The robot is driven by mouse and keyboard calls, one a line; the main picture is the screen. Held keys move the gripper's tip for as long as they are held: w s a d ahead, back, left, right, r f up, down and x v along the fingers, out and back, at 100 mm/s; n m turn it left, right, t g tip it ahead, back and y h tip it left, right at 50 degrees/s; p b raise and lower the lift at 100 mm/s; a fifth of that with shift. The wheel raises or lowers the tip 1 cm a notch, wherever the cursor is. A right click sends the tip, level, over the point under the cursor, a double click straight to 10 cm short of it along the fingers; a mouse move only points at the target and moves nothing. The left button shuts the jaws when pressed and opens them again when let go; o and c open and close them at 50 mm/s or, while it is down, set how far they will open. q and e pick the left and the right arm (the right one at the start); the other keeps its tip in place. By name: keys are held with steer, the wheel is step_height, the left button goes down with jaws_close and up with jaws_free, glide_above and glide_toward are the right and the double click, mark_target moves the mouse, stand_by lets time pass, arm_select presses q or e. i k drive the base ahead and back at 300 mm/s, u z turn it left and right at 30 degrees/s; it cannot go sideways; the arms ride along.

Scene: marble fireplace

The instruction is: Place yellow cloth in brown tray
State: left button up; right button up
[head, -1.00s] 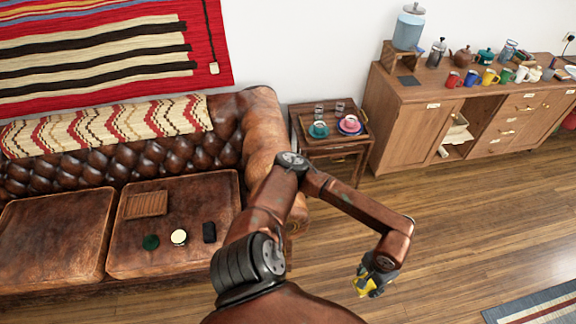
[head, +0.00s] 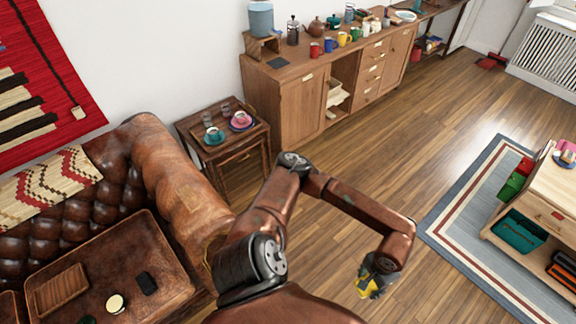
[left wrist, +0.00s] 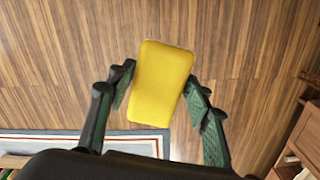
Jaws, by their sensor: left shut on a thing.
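The yellow cloth (left wrist: 160,84) is a folded, flat yellow rectangle between the fingers of my left gripper (left wrist: 160,92). My left gripper (head: 366,284) is shut on the cloth (head: 362,287) and holds it above the wooden floor, away from any furniture. A brown, slatted, tray-like piece (head: 62,290) lies on the sofa seat at the lower left. Another brown tray-like top with raised edges (head: 186,128) is on the side table, under cups and glasses. I cannot tell which is the brown tray. My right gripper is out of view.
A wooden sideboard (head: 292,110) with mugs stands at the back. A low table (head: 555,190) stands on a rug (head: 450,222) at the right. Open floor lies between.

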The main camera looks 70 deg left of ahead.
mark_target(49, 297)
steer(key=k, duration=2.25)
steer(key=u, duration=2.65)
steer(key=i, duration=0.5)
steer(key=u, duration=0.05)
